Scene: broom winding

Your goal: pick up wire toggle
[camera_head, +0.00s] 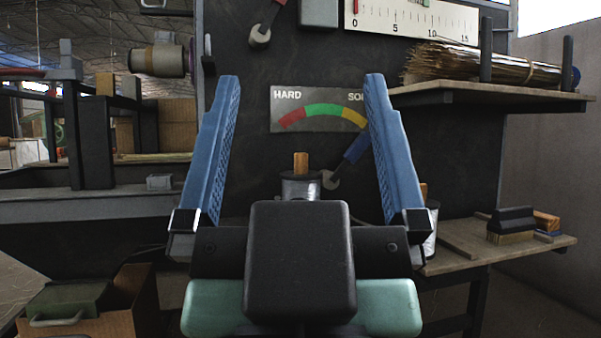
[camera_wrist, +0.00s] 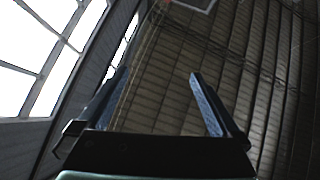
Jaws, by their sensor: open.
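My gripper (camera_head: 302,82) is open and empty, its two blue fingers pointing up and spread wide in the head view. In the wrist view my gripper (camera_wrist: 158,76) has only the roof behind it. A small upright wooden piece (camera_head: 301,162) shows above a silvery wire spool (camera_head: 300,188), between the fingers in the picture but apart from them. It may be the wire toggle; I cannot tell for sure. The spool's lower part is hidden behind my gripper. A second wooden piece (camera_head: 424,189) stands above another pale spool (camera_head: 432,228), partly hidden by the right finger.
A dark panel carries a HARD gauge (camera_head: 292,97) and wrenches. A shelf (camera_head: 490,96) at right holds a bristle bundle (camera_head: 480,68). A lower shelf (camera_head: 462,262) holds brushes (camera_head: 512,222). A cardboard box (camera_head: 95,322) with a green case (camera_head: 68,300) is at lower left.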

